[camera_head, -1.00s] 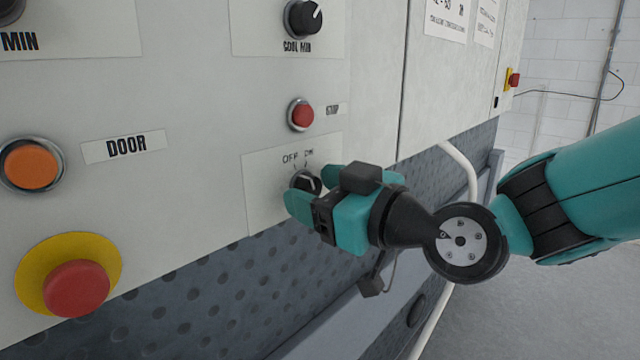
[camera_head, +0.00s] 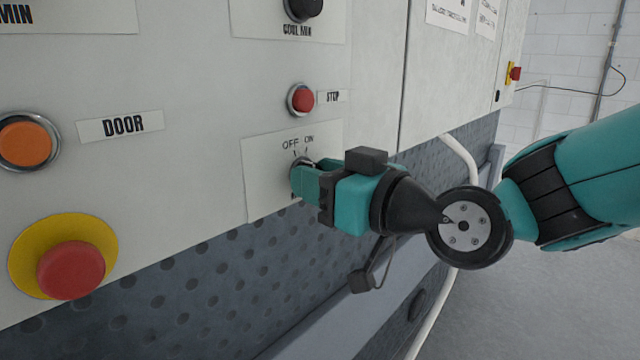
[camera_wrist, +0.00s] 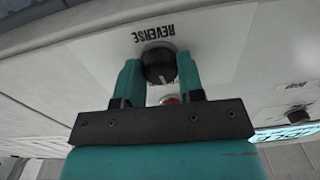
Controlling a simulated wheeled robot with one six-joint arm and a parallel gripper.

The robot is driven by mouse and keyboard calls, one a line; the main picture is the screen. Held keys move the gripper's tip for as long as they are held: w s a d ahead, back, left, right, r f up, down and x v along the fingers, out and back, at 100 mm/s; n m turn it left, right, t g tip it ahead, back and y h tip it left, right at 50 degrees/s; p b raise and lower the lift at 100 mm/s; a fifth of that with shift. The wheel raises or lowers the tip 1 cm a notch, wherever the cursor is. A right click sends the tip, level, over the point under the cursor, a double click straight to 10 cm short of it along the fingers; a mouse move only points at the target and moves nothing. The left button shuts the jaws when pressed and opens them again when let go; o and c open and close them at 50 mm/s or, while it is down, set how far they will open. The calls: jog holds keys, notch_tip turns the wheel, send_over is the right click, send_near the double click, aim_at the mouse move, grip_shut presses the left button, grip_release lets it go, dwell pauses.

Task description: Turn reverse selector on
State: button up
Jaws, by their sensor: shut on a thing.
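The reverse selector is a black knob on a pale plate marked OFF and ON, low on the machine's front panel. In the wrist view the knob (camera_wrist: 159,64) sits under the upside-down word REVERSE, between the two teal fingers. My gripper (camera_wrist: 160,82) is shut on the knob, one finger on each side. In the head view my gripper (camera_head: 306,180) reaches the plate (camera_head: 262,172) from the right, and its fingers hide most of the knob. The OFF and ON marks show just above the fingers. The pointer's exact setting is hard to tell.
A red stop button (camera_head: 302,99) is just above the selector, with a black cool-minutes knob (camera_head: 302,8) higher up. An orange door button (camera_head: 27,140) and a red emergency button (camera_head: 70,270) on yellow are at left. A white pipe (camera_head: 462,155) runs behind my arm.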

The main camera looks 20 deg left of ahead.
jog(key=m+b, duration=0.1)
jog(key=m, duration=0.4)
jog(key=shift+m, duration=0.4)
dwell(0.3)
jog(key=o, duration=0.9)
jog(key=b+v, duration=0.6)
jog(key=v, duration=1.1)
jog(key=shift+s+d+f+b, duration=0.1)
jog(key=shift+d+f+b, duration=0.05)
jog(key=shift+d+b, duration=0.15)
